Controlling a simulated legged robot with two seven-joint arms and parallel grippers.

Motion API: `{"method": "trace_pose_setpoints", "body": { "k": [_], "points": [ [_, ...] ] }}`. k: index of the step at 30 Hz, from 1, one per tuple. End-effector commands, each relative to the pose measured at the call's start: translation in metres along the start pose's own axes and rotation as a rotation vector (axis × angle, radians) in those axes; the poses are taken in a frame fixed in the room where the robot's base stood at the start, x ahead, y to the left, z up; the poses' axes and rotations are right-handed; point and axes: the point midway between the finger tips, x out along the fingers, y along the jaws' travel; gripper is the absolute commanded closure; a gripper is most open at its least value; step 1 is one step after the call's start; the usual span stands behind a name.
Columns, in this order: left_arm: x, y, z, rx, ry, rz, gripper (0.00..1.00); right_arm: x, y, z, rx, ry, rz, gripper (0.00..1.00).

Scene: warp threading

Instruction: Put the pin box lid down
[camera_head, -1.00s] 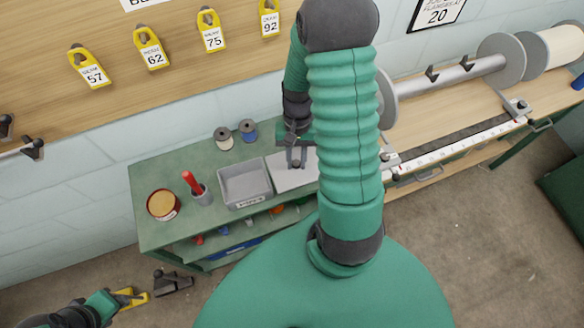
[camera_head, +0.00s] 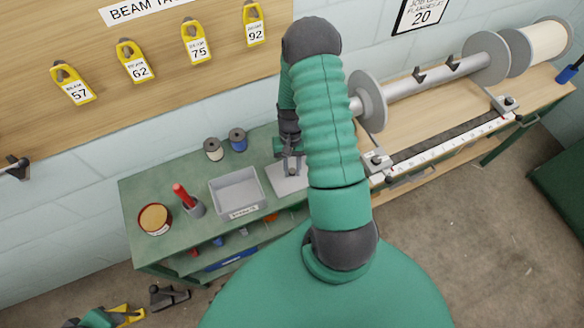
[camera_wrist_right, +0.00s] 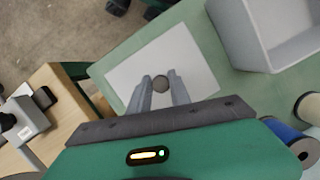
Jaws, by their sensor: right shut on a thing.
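The pin box lid (camera_head: 287,183) is a flat pale grey plate with a dark round knob. It is over the green bench just right of the open grey pin box (camera_head: 238,190). My right gripper (camera_head: 291,168) is above the lid, with its fingers on the knob. In the right wrist view the fingers (camera_wrist_right: 161,88) pinch the knob, and the plate (camera_wrist_right: 200,62) looks flat to the bench top; any small gap beneath is not visible. My arm hides part of the lid's right side.
A red-sided tin (camera_head: 154,220), a grey cup with a red-handled tool (camera_head: 185,197) and two spools (camera_head: 225,145) stand on the bench. A beam with large flanges (camera_head: 430,78) lies on the wooden table at right. Yellow numbered tags (camera_head: 137,66) hang on the wall board.

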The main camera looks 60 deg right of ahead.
Motion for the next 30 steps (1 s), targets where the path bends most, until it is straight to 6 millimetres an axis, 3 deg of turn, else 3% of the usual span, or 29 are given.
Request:
{"method": "trace_pose_setpoints", "body": {
  "k": [1,6,17,30],
  "points": [
    [0.001,0.0,0.0,0.0,0.0,0.0,0.64,0.001,0.0,0.0,0.0,0.0,0.0,0.74],
    [0.0,0.0,0.0,0.0,0.0,0.0,0.64,0.001,-0.001,0.0,0.0,0.0,0.001,0.54],
    [0.001,0.0,0.0,0.0,0.0,0.0,0.64,-0.007,0.0,-0.001,0.0,0.003,0.0,0.54],
    [0.009,0.0,0.002,0.0,0.0,0.0,0.64,-0.107,-0.001,-0.001,0.0,0.004,0.0,0.54]
  ]
}}
